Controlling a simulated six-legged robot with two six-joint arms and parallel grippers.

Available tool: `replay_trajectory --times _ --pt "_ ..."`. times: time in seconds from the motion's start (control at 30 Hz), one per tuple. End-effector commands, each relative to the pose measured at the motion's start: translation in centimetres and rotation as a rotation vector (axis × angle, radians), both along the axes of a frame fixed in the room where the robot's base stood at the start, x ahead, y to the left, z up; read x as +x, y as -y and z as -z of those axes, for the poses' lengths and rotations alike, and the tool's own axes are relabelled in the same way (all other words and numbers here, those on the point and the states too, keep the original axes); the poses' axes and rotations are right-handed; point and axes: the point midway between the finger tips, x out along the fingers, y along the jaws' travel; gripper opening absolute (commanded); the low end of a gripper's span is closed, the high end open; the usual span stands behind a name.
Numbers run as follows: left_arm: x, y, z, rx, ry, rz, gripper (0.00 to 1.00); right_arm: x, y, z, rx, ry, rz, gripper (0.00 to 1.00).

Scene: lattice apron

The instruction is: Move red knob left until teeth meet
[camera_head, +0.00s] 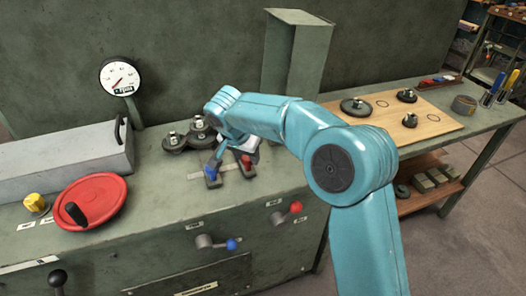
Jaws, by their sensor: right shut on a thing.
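The red knob (246,162) stands on the bench top, on a pale slotted plate (228,174). My right gripper (246,154) reaches down over it and is shut on it; my wrist hides part of the knob. A blue knob (211,174) stands just left of it on the same plate. Dark toothed gears (174,142) and (200,127) sit behind and to the left, close together. My wrist and forearm cover the area behind the red knob, so I cannot tell whether teeth meet there. My left gripper is not in view.
A red handwheel (91,201), a yellow knob (35,203) and a grey box (62,159) are at left. A gauge (121,76) stands behind. Red (296,207) and blue (232,245) levers project from the front panel. A wooden board (420,125) with gears lies at right.

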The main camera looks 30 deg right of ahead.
Motion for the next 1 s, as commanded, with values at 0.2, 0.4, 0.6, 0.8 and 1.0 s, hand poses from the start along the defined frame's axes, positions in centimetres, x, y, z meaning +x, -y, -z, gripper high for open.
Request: replay_trajectory --times 0.2,0.4,0.6,0.8,1.0 --pt "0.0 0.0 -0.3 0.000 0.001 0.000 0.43 0.7 -2.5 -0.1 -0.003 0.005 0.075 0.00" --pt "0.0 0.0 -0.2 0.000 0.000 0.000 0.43 0.6 -2.5 -0.1 -0.003 0.005 0.079 0.00" --pt "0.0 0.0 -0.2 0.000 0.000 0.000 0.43 0.6 -2.5 -0.1 -0.003 0.004 0.078 0.64" --pt "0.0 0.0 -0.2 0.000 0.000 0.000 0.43 0.6 -2.5 -0.1 -0.003 0.003 0.077 0.64" --pt "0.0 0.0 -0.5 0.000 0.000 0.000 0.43 0.4 -3.1 -1.7 -0.003 0.007 0.076 0.64"
